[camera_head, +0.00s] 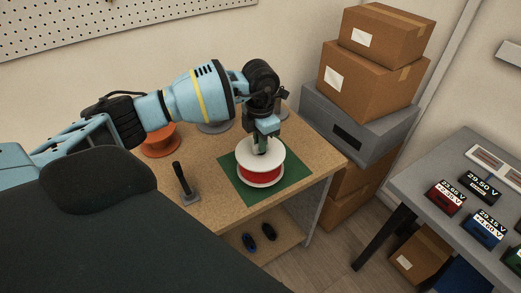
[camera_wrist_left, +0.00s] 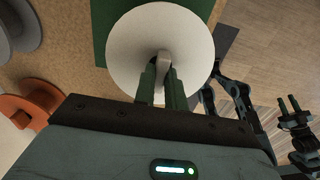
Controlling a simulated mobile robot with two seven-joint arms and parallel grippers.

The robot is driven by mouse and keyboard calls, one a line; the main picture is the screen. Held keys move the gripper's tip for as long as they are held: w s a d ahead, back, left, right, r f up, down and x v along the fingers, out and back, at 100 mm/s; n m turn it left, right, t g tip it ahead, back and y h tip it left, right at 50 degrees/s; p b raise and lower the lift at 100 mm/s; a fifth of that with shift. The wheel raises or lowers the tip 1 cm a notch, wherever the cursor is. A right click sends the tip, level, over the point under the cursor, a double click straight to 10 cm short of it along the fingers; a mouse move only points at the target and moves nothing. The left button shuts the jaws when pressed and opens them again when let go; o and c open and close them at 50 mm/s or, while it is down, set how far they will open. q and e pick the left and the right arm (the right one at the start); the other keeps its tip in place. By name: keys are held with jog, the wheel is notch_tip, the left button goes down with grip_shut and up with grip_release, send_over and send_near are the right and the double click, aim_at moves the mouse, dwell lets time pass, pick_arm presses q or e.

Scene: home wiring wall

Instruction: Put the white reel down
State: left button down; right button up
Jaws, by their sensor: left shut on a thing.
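The white reel (camera_head: 260,153), with red winding between its flanges, is over the green mat (camera_head: 291,187) on the wooden workbench. I cannot tell whether its lower flange touches the mat. My left gripper (camera_head: 259,146) comes down from above and is shut on the reel's hub. In the left wrist view the reel's white upper flange (camera_wrist_left: 125,48) faces the camera, with the gripper's green fingers (camera_wrist_left: 162,82) closed at its centre. The reel looks upright. My right gripper (camera_wrist_left: 288,104) shows small at the right of the left wrist view, its fingers apart and empty.
An orange reel (camera_head: 160,142) and a grey reel (camera_head: 215,127) stand behind, below my left arm. A black-handled tool in a stand (camera_head: 184,184) is left of the mat. Stacked boxes (camera_head: 368,85) rise at the right. A grey table (camera_head: 420,180) holds meters.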

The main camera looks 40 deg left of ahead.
pick_arm(q)
jog(key=shift+f, duration=0.1)
jog(key=shift+f, duration=1.65)
jog(key=shift+f, duration=0.15)
jog(key=c, duration=1.5)
grip_release()
jog(key=shift+o, duration=0.2)
notch_tip(320, 180, up, 12)
jog(key=shift+r, duration=0.15)
